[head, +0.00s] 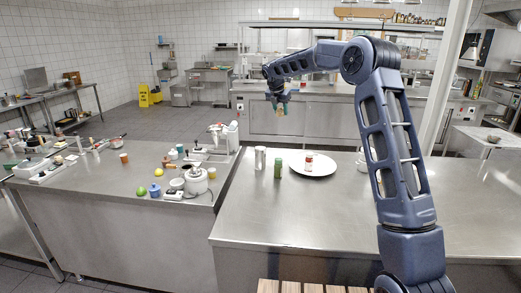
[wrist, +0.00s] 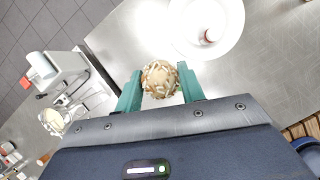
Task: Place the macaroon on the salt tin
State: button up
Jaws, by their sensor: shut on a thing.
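My gripper (head: 281,108) hangs above the right steel counter in the head view. In the wrist view its two green fingers (wrist: 160,73) are shut on the macaroon (wrist: 160,80), a pale beige round piece with light flecks. A small red-and-white tin (head: 309,162) stands upright on a white plate (head: 325,169); both also show in the wrist view, the tin (wrist: 209,36) and the plate (wrist: 236,42), ahead and right of the macaroon. A silver-white can (head: 260,157) and a green can (head: 278,168) stand left of the plate. I cannot read which one is the salt tin.
The right counter (head: 300,215) is mostly clear in front of the plate. A left counter (head: 90,195) holds a white appliance (head: 196,181), a blue jar (head: 155,190), a green fruit (head: 141,191) and several small items. A slatted wooden thing (head: 300,287) is at the near edge.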

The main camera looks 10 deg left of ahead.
notch_tip(320, 180, up, 2)
jog(key=n, duration=0.1)
send_over(261, 147)
jog(key=s, duration=0.1)
jog(key=shift+y, duration=0.3)
notch_tip(261, 147, down, 20)
jog(key=shift+a+r, duration=0.1)
jog(key=shift+r, duration=0.1)
jog(key=shift+f, duration=0.1)
jog(key=o, duration=1)
jog(key=shift+c, duration=0.2)
